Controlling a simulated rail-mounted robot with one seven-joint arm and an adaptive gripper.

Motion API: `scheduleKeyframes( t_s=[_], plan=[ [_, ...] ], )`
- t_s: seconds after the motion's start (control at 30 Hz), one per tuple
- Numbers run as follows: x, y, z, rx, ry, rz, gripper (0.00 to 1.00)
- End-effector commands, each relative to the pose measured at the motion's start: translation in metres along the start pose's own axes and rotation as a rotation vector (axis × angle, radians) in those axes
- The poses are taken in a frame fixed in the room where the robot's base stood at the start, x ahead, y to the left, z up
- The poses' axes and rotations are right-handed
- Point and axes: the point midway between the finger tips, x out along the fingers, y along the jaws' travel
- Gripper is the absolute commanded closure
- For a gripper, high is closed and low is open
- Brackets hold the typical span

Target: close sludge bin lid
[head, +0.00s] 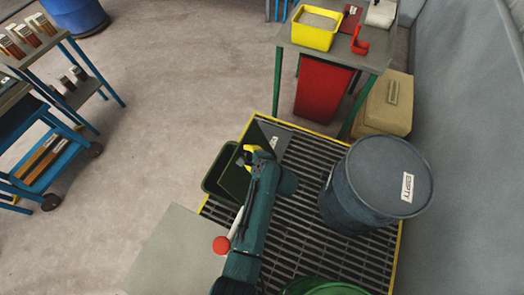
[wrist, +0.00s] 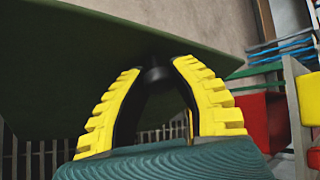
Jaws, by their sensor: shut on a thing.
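The sludge bin (head: 209,182) is a dark green box at the left edge of the grating, partly hidden behind its lid and my arm. Its dark green lid (head: 234,180) is raised and tilted; in the wrist view its broad face (wrist: 100,35) fills the upper left. My gripper (head: 249,153) is at the lid. In the wrist view its yellow fingers (wrist: 156,68) close around a small dark piece, seemingly the lid's handle (wrist: 157,75), against the lid face. The lid's hinge is not clear.
A blue drum (head: 370,190) marked EMPTY stands right of my arm on the yellow-edged grating (head: 310,160). A table (head: 330,50) with a yellow tub (head: 315,28) stands behind, a red bin (head: 322,90) beneath it. Floor left of the bin is clear.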

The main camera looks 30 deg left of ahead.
Motion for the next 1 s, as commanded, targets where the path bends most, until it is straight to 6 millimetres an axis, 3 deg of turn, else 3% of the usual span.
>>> scheduleKeyframes(
  t_s=[0.1, 0.4, 0.7, 1.0],
  plan=[
    [0.023, 0.004, 0.018, -0.048, 0.073, 0.074, 1.00],
    [0.091, 0.028, 0.038, -0.171, 0.268, 0.232, 1.00],
    [0.142, 0.051, 0.044, -0.264, 0.422, 0.352, 1.00],
    [0.180, 0.079, 0.047, -0.333, 0.544, 0.445, 1.00]
  ],
)
